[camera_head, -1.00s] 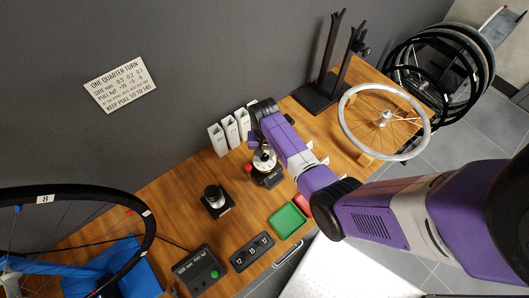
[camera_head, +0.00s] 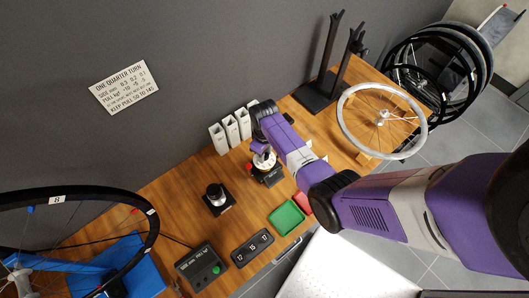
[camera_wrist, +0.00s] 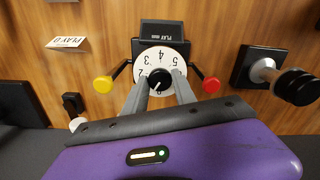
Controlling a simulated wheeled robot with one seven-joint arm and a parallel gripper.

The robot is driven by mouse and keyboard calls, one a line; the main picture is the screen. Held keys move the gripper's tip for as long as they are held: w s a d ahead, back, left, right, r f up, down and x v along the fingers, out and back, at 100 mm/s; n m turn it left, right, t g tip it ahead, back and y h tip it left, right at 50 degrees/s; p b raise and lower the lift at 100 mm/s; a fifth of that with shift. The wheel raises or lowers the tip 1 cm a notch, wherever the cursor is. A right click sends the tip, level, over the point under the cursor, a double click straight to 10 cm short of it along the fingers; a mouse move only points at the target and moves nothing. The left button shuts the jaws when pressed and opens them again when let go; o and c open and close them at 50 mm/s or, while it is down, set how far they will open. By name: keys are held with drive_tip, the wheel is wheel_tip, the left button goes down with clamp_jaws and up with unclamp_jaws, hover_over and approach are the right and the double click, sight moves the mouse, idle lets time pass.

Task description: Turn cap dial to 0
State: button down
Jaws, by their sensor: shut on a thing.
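The cap dial (camera_wrist: 142,61) is a white round face with upside-down numbers, 2 to 5 readable along its upper part. A black knob (camera_wrist: 159,77) stands at its centre with a small pale mark on its lower part; the mark's exact reading is unclear. My gripper (camera_wrist: 161,84) is shut on this knob, one grey finger on each side. The fingers and wrist hide the lower part of the face, so no 0 is visible. In the head view the white dial (camera_head: 265,160) shows just below my gripper (camera_head: 260,147).
Yellow (camera_wrist: 103,84) and red (camera_wrist: 211,84) knobs flank the dial, and a dark display box (camera_wrist: 162,31) adjoins it. A black-knobbed fixture (camera_wrist: 297,86) stands at right. In the head view, a green tray (camera_head: 287,217), white bins (camera_head: 230,131) and a silver wheel (camera_head: 345,131) surround the dial.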

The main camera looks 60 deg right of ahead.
drive_tip(key=n, duration=0.5)
drive_tip(key=shift+w+n+p, duration=0.1)
drive_tip(key=shift+n+p, duration=0.2)
idle(0.4)
drive_tip(key=c, duration=1)
unclamp_jaws()
drive_tip(key=shift+r, duration=3.95)
